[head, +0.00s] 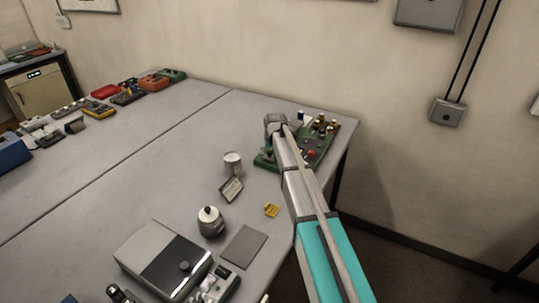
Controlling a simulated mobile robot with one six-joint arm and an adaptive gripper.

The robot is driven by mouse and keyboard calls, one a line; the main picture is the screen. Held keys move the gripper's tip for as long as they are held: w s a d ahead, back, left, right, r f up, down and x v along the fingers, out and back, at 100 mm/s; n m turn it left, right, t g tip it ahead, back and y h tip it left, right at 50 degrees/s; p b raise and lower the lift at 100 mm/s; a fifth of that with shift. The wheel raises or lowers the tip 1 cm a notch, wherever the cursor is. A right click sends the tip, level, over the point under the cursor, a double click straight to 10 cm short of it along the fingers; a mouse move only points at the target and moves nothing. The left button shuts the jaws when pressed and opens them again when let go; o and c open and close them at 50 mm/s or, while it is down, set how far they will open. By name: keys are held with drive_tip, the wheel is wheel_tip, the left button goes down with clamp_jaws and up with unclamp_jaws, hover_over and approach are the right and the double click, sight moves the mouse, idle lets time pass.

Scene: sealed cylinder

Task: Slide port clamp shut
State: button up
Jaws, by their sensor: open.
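No port clamp can be made out for certain in the head view. My arm reaches over a green board (317,152) at the far right of the table, and its wrist covers part of the board. My gripper (267,148) is at the board's left side, small and mostly hidden by my own arm; it is open. Whether it touches anything cannot be told. The board carries several small dark and amber parts (321,125) and a red part (311,154). A silver cylinder (232,162) stands upright on the table, left of the board and apart from it.
A small tilted card (231,189), a yellow piece (271,210), a lidded pot (210,222) and a grey pad (243,247) lie nearer. A grey device (160,258) is at the front. Several coloured devices line the far left. The table's (150,165) middle is clear.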

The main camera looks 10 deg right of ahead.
drive_tip(key=shift+w+f, duration=0.1)
drive_tip(key=shift+f, duration=0.2)
clamp_jaws()
idle(0.4)
